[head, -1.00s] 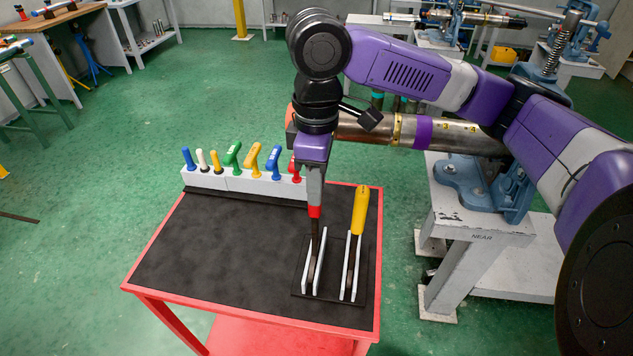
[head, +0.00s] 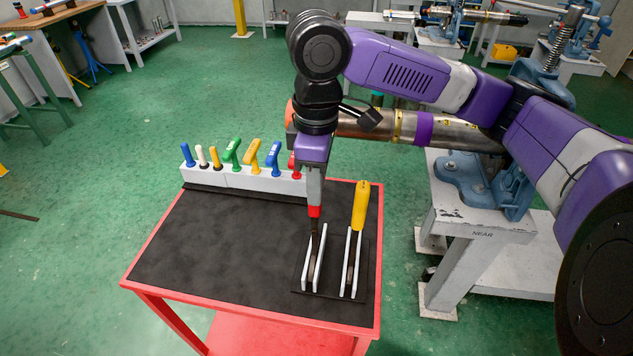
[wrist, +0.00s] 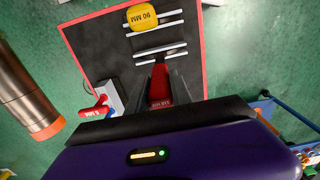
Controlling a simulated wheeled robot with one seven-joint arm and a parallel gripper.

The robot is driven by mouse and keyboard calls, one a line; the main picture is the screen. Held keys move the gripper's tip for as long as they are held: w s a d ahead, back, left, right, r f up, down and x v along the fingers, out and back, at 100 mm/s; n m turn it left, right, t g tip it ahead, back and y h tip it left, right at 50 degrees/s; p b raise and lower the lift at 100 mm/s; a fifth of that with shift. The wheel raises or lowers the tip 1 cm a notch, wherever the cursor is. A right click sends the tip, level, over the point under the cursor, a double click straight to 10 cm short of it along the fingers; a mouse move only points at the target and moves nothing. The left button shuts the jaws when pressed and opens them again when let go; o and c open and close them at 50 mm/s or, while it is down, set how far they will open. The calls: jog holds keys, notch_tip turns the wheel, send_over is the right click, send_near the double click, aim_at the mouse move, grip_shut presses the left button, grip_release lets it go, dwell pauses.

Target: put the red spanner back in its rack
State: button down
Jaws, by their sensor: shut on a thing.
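The red spanner (head: 314,211) is upright in my gripper (head: 314,198), which is shut on its red handle. Its dark shaft runs down to the left slot of the black-based rack (head: 333,284), between two white plates. Its lower end is partly hidden by the plates, and I cannot tell whether it is fully seated. A yellow-handled spanner (head: 360,206) stands in the right slot. In the wrist view the red handle (wrist: 160,84) sits between my fingers, close to the near pair of plates, with the yellow handle (wrist: 143,24) beyond.
A white holder (head: 240,180) with several coloured handles stands along the cart's back edge, close left of my gripper. A steel pipe in a blue vise (head: 450,135) is behind and right. The black cart top (head: 220,245) is clear at left.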

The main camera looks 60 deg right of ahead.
jog(key=shift+f+b, duration=0.3)
jog(key=shift+f, duration=0.45)
dwell(1.2)
jog(key=c, duration=1.1)
grip_release()
jog(key=shift+o, duration=0.2)
notch_tip(320, 180, up, 8)
jog(key=shift+f, duration=0.1)
